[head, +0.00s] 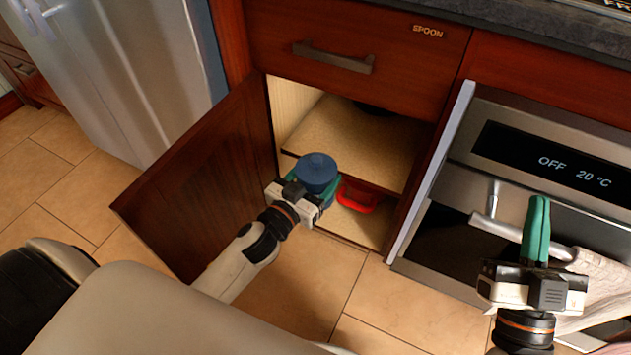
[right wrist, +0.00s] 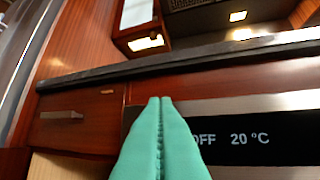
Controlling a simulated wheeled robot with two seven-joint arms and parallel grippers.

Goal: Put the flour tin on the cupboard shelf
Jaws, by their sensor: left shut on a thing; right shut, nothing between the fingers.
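A blue round tin with a knobbed lid (head: 316,169), which I take to be the flour tin, is upright in front of the open cupboard. My left gripper (head: 316,189) is shut on it, and the gripper body hides part of its side. The cupboard shelf (head: 356,143) is a light board behind the tin, its front part bare. The tin overlaps the shelf's front edge in the picture; I cannot tell if they touch. My right gripper (head: 536,230) is shut and empty in front of the oven, and its green fingers (right wrist: 160,140) also show in the right wrist view.
The cupboard door (head: 205,180) stands open at the left. A red object (head: 358,197) lies in the lower compartment. Something dark (head: 375,108) sits at the back of the shelf. A shut drawer labelled SPOON (head: 350,45) is above. The oven (head: 545,165) and a towel (head: 605,285) are at the right.

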